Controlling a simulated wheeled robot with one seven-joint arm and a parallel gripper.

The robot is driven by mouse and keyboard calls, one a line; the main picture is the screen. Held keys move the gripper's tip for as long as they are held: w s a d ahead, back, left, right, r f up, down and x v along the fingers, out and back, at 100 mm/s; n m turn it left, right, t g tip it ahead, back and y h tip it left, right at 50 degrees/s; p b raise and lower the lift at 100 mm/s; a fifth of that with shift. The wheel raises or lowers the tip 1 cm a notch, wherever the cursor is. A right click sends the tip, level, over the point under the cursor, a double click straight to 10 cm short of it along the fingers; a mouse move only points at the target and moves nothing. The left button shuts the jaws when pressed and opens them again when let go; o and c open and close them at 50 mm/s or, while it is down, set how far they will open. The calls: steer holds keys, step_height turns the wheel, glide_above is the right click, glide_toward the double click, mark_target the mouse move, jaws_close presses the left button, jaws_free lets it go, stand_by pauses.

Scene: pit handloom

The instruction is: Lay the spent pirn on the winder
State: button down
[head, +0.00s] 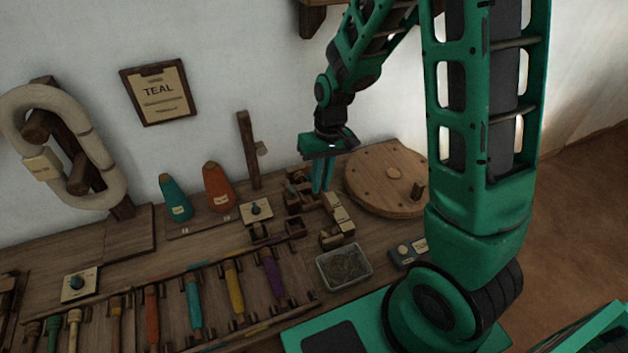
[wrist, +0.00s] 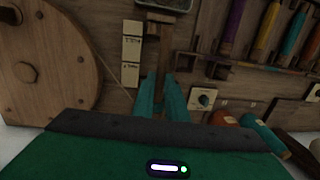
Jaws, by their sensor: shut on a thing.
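My gripper (head: 322,180) points down over the winder's wooden parts at the back of the bench, just left of the round wheel. In the wrist view its two teal fingers (wrist: 162,88) are close together. They are shut on a slim thing, taken to be the spent pirn, which is mostly hidden between and below them. The winder's large wooden wheel (head: 388,178) has a short peg and also shows in the wrist view (wrist: 45,65). Small wooden blocks (head: 338,213) stand beside the wheel, very near the fingertips. I cannot tell whether the fingers or pirn touch them.
A grey tray (head: 343,268) stands in front of the winder. A rack of coloured pirns (head: 233,288) lies to its left. Teal (head: 175,200) and orange (head: 217,188) cones, a dial plate (head: 256,212) and an upright post (head: 248,150) stand near the wall.

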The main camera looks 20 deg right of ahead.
steer(key=shift+f, duration=4.45)
steer(key=c, duration=1.7)
jaws_free()
steer(key=o, duration=0.3)
steer(key=shift+o, duration=0.2)
steer(key=shift+r, duration=0.1)
steer(key=shift+r, duration=3.9)
steer(key=shift+d, duration=0.1)
